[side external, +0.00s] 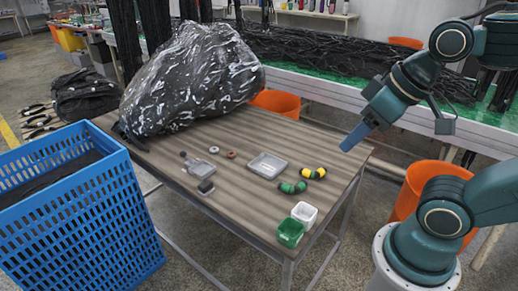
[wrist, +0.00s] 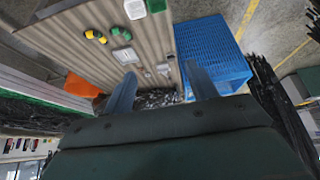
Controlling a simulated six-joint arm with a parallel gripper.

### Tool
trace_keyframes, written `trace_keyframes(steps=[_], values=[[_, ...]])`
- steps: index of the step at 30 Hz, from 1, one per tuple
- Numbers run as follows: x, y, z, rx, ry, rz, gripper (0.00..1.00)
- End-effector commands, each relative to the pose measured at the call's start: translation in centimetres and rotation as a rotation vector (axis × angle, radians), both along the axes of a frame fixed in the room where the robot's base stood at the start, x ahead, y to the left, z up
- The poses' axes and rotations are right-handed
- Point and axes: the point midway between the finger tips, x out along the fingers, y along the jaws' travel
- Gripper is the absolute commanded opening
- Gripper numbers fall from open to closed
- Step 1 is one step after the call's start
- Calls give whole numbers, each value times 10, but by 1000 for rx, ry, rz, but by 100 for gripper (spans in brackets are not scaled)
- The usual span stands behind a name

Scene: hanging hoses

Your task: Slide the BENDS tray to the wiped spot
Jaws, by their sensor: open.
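A shallow light-grey tray (side external: 267,165) lies on the wooden table and looks empty. It also shows in the wrist view (wrist: 125,56). No BENDS label is readable, and I cannot make out a wiped spot. A yellow-and-black bent piece (side external: 313,173) and a green-and-black bent piece (side external: 293,187) lie on the table beside the tray, outside it. My gripper (side external: 349,140) hangs in the air near the table's right edge, apart from the tray. Its blue fingers (wrist: 160,78) stand wide apart in the wrist view with nothing between them.
White (side external: 304,213) and green (side external: 290,232) bins stand at the table's near corner. A large wrapped black bundle (side external: 190,80) fills the back left. Small grey fittings (side external: 196,171) and two rings (side external: 231,155) lie left of the tray. A blue crate (side external: 80,210) stands left.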

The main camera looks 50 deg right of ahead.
Motion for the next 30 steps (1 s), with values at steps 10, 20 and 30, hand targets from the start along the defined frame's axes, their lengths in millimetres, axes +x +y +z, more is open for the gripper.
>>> trace_keyframes(steps=[10,20,30], values=[[4,0,2,5,4,-10,16],[42,-3,20,64,59,-115,0],[112,-17,34,158,142,-297,0]])
